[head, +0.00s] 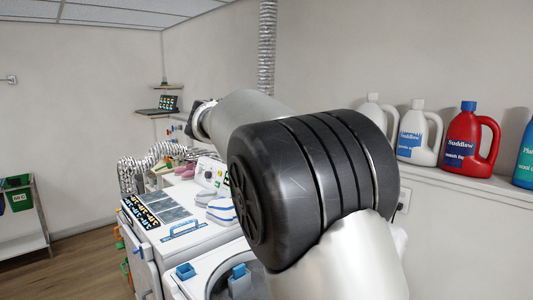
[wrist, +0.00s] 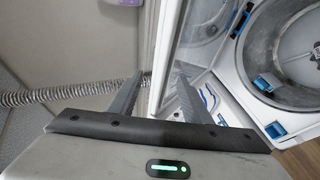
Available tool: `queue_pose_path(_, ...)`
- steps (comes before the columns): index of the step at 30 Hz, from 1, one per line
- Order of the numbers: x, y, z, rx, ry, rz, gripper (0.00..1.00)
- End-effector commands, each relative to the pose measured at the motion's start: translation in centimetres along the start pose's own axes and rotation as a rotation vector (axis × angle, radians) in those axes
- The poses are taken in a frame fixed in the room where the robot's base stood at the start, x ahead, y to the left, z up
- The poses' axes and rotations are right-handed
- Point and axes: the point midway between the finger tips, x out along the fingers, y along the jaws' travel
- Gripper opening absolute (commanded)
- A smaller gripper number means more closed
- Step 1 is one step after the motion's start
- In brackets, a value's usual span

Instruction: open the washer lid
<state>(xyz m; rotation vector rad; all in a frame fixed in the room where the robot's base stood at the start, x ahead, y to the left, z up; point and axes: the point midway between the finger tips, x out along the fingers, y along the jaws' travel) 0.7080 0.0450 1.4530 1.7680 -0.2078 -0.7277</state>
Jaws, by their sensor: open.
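The washer (head: 207,262) is at the bottom of the head view, partly hidden by my arm. Its round top opening shows there and in the wrist view, where the washer rim (wrist: 228,72) is at the right. The lid (wrist: 166,48), a pale frame with a clear pane, stands raised beside the opening in the wrist view. My gripper (wrist: 159,76) is open, its two fingers apart with the lid's edge running between or just beyond them. I cannot tell whether they touch it. In the head view my arm hides the gripper and lid.
A grey flexible duct (wrist: 60,93) runs along the wall at left in the wrist view. In the head view, a shelf at right holds a red detergent jug (head: 463,142) and a white jug (head: 416,150). A white machine (head: 165,225) carrying folded cloths stands beyond the washer.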

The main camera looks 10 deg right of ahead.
Motion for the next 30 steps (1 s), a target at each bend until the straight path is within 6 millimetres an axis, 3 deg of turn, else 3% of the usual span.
queue_pose_path(3, -2.9, -0.2, -0.1, 0.001, 0.004, 0.0, 0.45)
queue_pose_path(10, -6.5, 0.0, 0.0, 0.0, 0.001, 0.001, 0.45)
queue_pose_path(15, -7.5, 0.0, 0.0, -0.001, -0.001, 0.001, 0.45)
queue_pose_path(25, -7.6, 0.1, 0.2, 0.002, -0.003, -0.003, 0.45)
queue_pose_path(28, -7.5, -0.2, 2.2, 0.035, -0.017, -0.04, 0.45)
queue_pose_path(30, -7.6, -0.9, 5.2, 0.087, -0.036, -0.102, 0.45)
